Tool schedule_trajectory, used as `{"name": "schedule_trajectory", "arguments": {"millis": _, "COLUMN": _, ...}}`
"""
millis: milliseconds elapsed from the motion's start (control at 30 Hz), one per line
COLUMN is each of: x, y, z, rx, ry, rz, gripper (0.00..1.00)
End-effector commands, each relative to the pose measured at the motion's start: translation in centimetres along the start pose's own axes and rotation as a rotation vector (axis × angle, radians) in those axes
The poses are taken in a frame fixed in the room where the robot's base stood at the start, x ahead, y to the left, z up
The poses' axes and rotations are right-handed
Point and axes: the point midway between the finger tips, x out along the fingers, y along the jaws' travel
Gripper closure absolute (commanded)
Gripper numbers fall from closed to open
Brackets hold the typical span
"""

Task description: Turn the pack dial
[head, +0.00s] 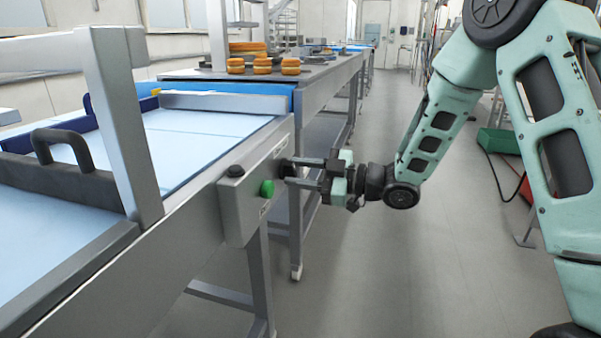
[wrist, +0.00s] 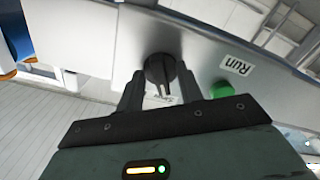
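The dial (wrist: 160,69) is a round black knob with a raised grip bar on the grey side panel of the conveyor. In the head view the dial (head: 284,168) is a small dark shape, partly hidden by my gripper. My gripper (wrist: 160,76) has its fingers apart, with a fingertip on each side of the dial and what look like narrow gaps. In the head view my gripper (head: 291,172) reaches the panel from the right. A label below the dial is mostly hidden. I cannot tell whether a finger touches the knob.
A "Run" label (wrist: 237,66) is near the green button. Stacked round cakes (head: 262,66) stand on the far table. The aisle floor (head: 390,270) is clear.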

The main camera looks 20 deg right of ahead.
Motion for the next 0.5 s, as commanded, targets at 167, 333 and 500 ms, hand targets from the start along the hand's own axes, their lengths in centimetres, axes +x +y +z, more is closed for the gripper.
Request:
{"name": "schedule_trajectory", "arguments": {"millis": 167, "x": -0.1, "y": 0.0, "z": 0.0, "rx": 0.0, "ry": 0.001, "rz": 0.0, "gripper": 0.64}}
{"name": "schedule_trajectory", "arguments": {"millis": 333, "x": -1.5, "y": 0.1, "z": 0.0, "rx": 0.001, "ry": -0.001, "rz": 0.001, "gripper": 0.64}}
{"name": "schedule_trajectory", "arguments": {"millis": 500, "x": -5.1, "y": 0.2, "z": 0.0, "rx": 0.001, "ry": -0.003, "rz": 0.005, "gripper": 0.64}}
